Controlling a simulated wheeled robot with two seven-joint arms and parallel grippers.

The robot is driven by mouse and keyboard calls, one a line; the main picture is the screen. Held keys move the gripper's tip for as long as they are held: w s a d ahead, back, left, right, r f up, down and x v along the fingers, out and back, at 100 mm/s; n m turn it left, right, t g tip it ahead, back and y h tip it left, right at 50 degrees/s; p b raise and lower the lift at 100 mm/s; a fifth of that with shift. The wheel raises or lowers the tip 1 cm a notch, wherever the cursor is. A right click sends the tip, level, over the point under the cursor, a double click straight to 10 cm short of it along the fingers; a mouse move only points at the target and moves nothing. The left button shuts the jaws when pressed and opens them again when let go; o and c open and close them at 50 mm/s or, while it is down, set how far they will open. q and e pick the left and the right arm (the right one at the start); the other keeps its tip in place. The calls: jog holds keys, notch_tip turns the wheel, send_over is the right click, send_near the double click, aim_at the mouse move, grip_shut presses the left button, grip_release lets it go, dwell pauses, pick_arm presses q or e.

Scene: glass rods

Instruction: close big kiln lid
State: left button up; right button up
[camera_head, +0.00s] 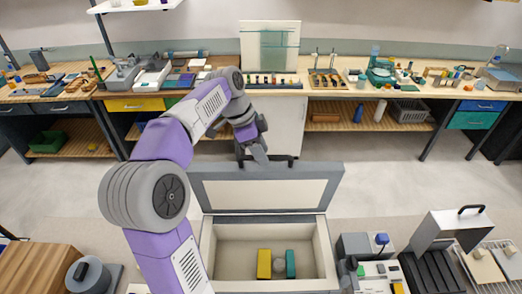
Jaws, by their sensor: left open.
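The big kiln (208,250) stands open at the bottom middle of the head view. Its lid (265,194), grey-framed with a pale inner panel, is raised at the back edge of the kiln. A dark handle shows behind the lid's top edge. Inside the kiln are a yellow block (264,264), a teal block (291,264) and a small pale thing between them. My left gripper (258,152) is open, fingers pointing down, at the lid's top edge near the handle. I cannot tell whether it touches the lid. My right gripper is not in view.
A smaller unit with a raised grey lid (440,232) and black handle stands at the right, beside a control box (362,246). A wooden block (40,268) is at the lower left. A long cluttered workbench (330,92) runs along the back, with clear floor before it.

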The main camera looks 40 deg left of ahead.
pick_arm(q)
jog(key=shift+w, duration=0.1)
jog(key=shift+c, duration=0.3)
grip_shut()
jog(key=shift+d+f, duration=0.1)
